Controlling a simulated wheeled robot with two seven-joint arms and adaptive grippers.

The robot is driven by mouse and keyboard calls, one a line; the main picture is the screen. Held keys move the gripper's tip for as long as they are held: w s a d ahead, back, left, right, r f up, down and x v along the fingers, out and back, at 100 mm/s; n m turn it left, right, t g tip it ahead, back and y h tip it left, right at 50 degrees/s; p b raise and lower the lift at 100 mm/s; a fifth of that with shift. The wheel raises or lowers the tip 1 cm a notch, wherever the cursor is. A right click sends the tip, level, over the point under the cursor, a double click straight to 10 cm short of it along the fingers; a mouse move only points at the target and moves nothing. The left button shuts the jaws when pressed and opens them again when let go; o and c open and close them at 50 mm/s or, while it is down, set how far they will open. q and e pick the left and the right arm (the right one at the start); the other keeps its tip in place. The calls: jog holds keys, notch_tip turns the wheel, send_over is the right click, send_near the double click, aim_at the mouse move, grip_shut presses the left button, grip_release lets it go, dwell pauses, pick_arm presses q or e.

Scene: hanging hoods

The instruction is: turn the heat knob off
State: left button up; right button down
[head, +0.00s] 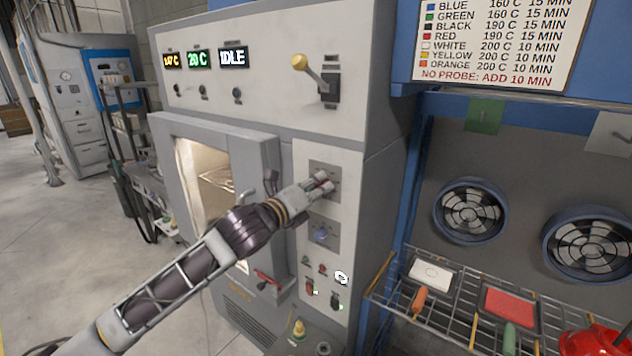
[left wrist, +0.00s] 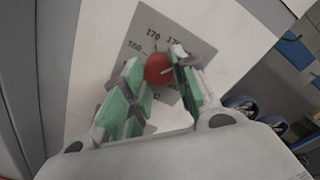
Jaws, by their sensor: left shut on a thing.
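The heat knob (left wrist: 158,68) is red and round in the left wrist view. It sits on a grey dial plate (left wrist: 185,35) marked with temperature numbers. My left gripper (left wrist: 160,84) has its green-padded fingers on both sides of the knob and is shut on it. In the head view my left gripper (head: 322,182) reaches the upper grey plate (head: 316,166) on the oven front, and its fingers hide the knob there. The knob's exact pointer setting is hard to read. My right gripper is in neither view.
Above are lit displays (head: 198,59), the right one reading IDLE, and a yellow-tipped lever (head: 300,62). A lower plate has a blue knob (head: 321,236). A wire rack (head: 455,300) with coloured pieces is at right.

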pick_arm(q)
jog(key=shift+r+n+p, duration=0.1)
jog(key=shift+n+p, duration=0.65)
jog(key=shift+n, duration=0.45)
jog(key=n+p, duration=0.2)
jog(key=n, duration=0.1)
jog(key=n+p, duration=0.1)
jog(key=n, duration=0.2)
jog(key=shift+g, duration=0.3)
jog(key=shift+n+h+p, duration=0.3)
jog(key=shift+n+p, duration=0.05)
jog(key=shift+n, duration=0.75)
jog(key=n, duration=0.5)
jog(key=shift+w+a, duration=0.1)
jog(key=n, duration=0.3)
jog(key=shift+n, duration=0.3)
jog(key=n, duration=0.3)
jog(key=shift+n+h, duration=0.4)
jog(key=n, duration=0.6)
jog(key=shift+a, duration=0.1)
jog(key=shift+n, duration=0.4)
